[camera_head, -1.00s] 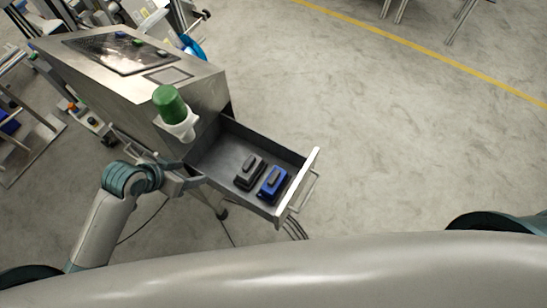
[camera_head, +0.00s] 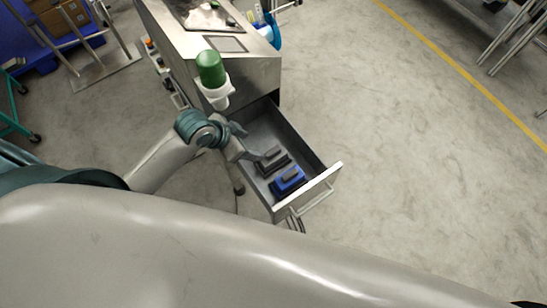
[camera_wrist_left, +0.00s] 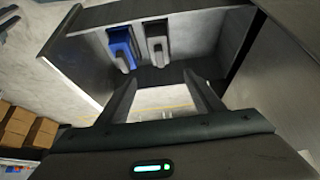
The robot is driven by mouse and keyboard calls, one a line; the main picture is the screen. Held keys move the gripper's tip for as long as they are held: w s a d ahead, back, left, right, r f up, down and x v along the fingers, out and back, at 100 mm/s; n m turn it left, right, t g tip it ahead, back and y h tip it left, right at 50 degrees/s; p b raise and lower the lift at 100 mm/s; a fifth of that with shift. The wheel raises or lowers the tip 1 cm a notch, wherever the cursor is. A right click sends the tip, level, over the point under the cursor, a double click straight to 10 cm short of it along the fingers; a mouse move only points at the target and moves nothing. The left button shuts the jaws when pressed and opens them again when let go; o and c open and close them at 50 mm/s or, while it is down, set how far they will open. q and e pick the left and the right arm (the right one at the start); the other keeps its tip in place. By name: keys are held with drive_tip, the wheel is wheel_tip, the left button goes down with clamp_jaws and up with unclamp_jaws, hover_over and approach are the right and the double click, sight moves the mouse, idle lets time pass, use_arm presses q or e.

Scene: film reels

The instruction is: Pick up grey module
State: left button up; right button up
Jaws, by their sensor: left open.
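The grey module (camera_head: 272,163) is a dark block with a grey handle lying in the open drawer (camera_head: 316,192). The blue module (camera_head: 290,182) lies beside it, nearer the drawer front. In the left wrist view the grey module (camera_wrist_left: 157,38) is at top centre, with the blue module (camera_wrist_left: 120,40) to its left. My left gripper (camera_head: 246,146) is at the drawer's left side, close to the grey module in the head view. In the left wrist view my left gripper (camera_wrist_left: 162,84) is open and empty, with the grey module beyond its fingertips. My right gripper is not in view.
The drawer comes out of a metal cabinet (camera_head: 255,72). A green-topped cylinder (camera_head: 210,68) in a white holder stands at the cabinet's side, just above my left arm. The drawer walls surround the modules. The floor to the right is clear.

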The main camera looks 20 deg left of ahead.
sight(271, 152)
use_arm(q)
drive_tip(key=p+x, duration=0.2)
drive_tip(key=x, duration=1)
drive_tip(key=shift+d+p, duration=0.1)
drive_tip(key=shift+p, duration=0.25)
drive_tip(key=shift+f, duration=0.15)
drive_tip(key=shift+p+x, duration=0.9)
drive_tip(key=shift+x, duration=1.55)
drive_tip(key=shift+s+f, duration=0.1)
drive_tip(key=shift+s, duration=0.05)
